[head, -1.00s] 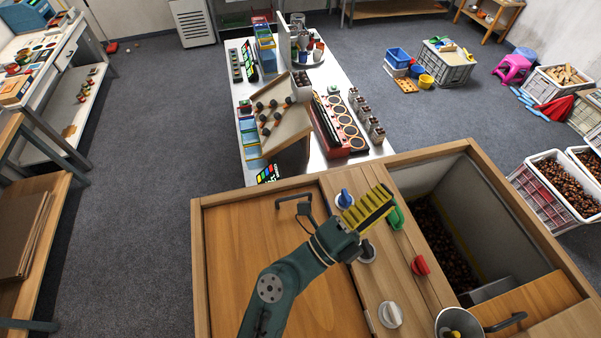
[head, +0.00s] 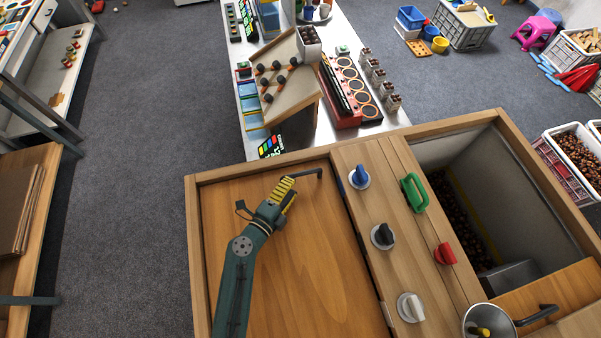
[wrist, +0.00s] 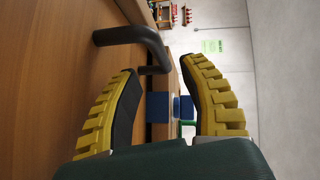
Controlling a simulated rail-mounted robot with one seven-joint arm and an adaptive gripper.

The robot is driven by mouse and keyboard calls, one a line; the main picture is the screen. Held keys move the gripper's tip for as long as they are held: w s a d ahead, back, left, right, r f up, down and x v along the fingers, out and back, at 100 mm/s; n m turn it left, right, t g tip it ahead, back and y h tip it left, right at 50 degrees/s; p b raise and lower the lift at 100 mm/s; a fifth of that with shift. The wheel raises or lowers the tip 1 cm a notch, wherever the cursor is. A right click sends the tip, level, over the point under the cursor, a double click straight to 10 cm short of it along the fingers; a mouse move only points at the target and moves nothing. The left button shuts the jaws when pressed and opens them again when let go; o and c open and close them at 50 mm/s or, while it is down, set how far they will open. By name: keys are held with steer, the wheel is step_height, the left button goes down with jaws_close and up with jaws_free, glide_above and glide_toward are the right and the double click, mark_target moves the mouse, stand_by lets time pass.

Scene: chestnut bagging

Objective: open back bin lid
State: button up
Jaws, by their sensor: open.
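A flat wooden lid (head: 300,265) lies shut on the left side of the wooden cabinet. Its black bar handle (head: 311,173) stands near the far edge. My gripper (head: 286,189), with yellow ribbed fingers, is open over the lid, close to the handle's left part, which it partly hides. In the wrist view, the handle (wrist: 133,36) lies just ahead of the open fingertips (wrist: 160,72), mostly toward the left finger. I see no grip on it. The lid surface (wrist: 60,70) fills the left of that view.
The right bin (head: 500,215) stands open with chestnuts inside. A panel between holds blue (head: 359,176), black (head: 382,236) and white (head: 410,307) knobs, a green handle (head: 414,192) and a red knob (head: 445,254). A metal table (head: 235,145) with equipment stands beyond the cabinet.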

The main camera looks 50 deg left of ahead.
mark_target(301, 173)
steer(key=b+x, duration=0.1)
steer(key=x, duration=0.5)
steer(key=shift+w, duration=0.15)
steer(key=shift+c, duration=0.2)
steer(key=shift+f, duration=0.1)
jaws_close()
